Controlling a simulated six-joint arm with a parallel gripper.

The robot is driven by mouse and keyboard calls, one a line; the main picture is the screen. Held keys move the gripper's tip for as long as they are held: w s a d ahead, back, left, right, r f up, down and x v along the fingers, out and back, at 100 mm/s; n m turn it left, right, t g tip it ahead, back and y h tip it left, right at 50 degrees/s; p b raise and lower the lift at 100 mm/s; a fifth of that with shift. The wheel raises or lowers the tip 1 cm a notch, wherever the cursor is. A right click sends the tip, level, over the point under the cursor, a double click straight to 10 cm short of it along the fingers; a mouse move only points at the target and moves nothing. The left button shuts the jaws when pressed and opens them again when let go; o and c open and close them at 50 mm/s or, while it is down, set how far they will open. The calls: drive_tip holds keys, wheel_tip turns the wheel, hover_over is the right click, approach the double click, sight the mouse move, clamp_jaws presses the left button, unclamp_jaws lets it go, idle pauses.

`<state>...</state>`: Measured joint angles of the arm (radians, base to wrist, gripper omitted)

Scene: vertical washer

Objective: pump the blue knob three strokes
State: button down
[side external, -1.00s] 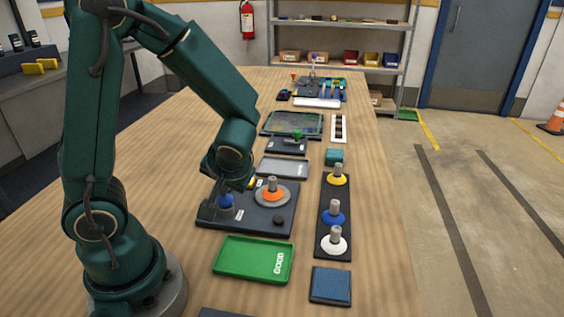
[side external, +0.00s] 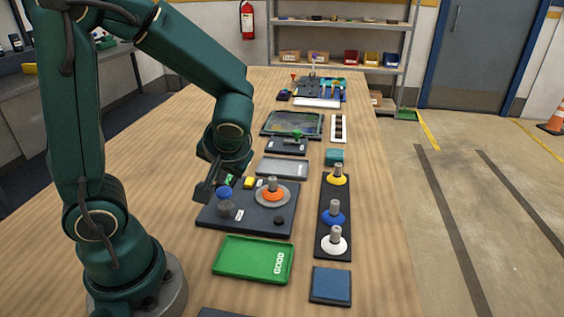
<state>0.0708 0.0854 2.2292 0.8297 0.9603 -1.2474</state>
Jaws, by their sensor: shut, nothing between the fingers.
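The blue knob (side external: 224,193) stands upright on a short grey post at the left of a dark panel (side external: 258,221). My gripper (side external: 204,196) is shut and empty. In the picture it is just left of the blue knob, pointing down, and it appears apart from the knob. The knob's top is in plain view. I cannot tell the exact height of the fingertips over the panel.
The panel also bears an orange disc with a grey post (side external: 272,191), a yellow block (side external: 249,183) and a black knob (side external: 279,220). A green tray (side external: 253,259) lies in front. A dark strip (side external: 335,218) with yellow, blue and white pegged discs lies to the right.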

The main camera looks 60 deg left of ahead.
sight(223, 193)
drive_tip(key=shift+r, duration=0.15)
drive_tip(key=shift+r, duration=2.35)
idle(0.8)
wheel_tip(223, 193, up, 4)
drive_tip(key=shift+f, duration=0.1)
idle(0.3)
drive_tip(key=shift+f, duration=4.4)
drive_tip(key=shift+f, duration=0.1)
drive_tip(key=shift+f, duration=0.35)
